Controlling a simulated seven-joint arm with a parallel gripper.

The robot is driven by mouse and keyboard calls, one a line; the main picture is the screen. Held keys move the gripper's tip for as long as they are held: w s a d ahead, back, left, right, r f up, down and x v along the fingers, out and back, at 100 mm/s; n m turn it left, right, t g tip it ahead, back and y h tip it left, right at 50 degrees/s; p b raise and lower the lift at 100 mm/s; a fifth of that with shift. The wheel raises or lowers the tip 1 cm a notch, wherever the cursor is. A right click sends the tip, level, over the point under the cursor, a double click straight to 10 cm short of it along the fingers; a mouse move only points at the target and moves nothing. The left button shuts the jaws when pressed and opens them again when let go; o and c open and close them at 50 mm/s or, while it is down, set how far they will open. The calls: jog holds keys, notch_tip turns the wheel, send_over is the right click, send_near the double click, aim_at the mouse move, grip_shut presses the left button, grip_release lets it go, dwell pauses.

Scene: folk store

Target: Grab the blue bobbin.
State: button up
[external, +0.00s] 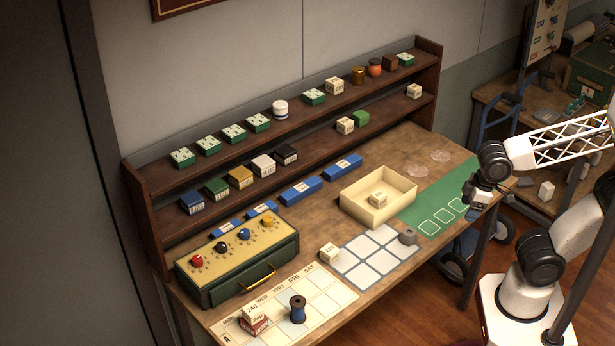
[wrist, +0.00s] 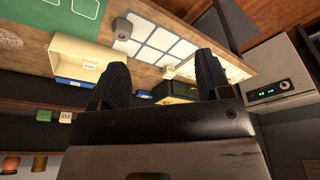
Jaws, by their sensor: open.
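The blue bobbin (external: 298,309) stands upright on the calendar sheet (external: 335,296) at the front left of the table in the external view. It has dark ends and a blue middle. I cannot make it out in the wrist view. My gripper (external: 477,191) is at the right end of the table, above the green mat's edge and far from the bobbin. In the wrist view its two dark fingers (wrist: 162,78) are apart with nothing held between them.
A small red-and-white box (external: 253,320) stands just left of the bobbin. A green case with coloured knobs (external: 240,262) stands behind it. Shelves (external: 290,150) line the back.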

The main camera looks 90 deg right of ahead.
jog(key=shift+w, duration=0.1)
jog(key=w+a+f+m+g+y, duration=0.2)
jog(key=w+a+m+y, duration=0.3)
jog(key=w, duration=0.7)
jog(key=m+t+y, duration=0.4)
jog(key=m+y, duration=0.4)
jog(key=m, duration=0.9)
send_near(297, 302)
jog(key=f, duration=0.1)
jog(key=a+f, duration=0.1)
jog(key=f, duration=0.1)
jog(key=shift+w+a, duration=0.15)
jog(key=shift+a, duration=0.15)
jog(key=shift+a, duration=0.1)
jog(key=shift+x, duration=1.2)
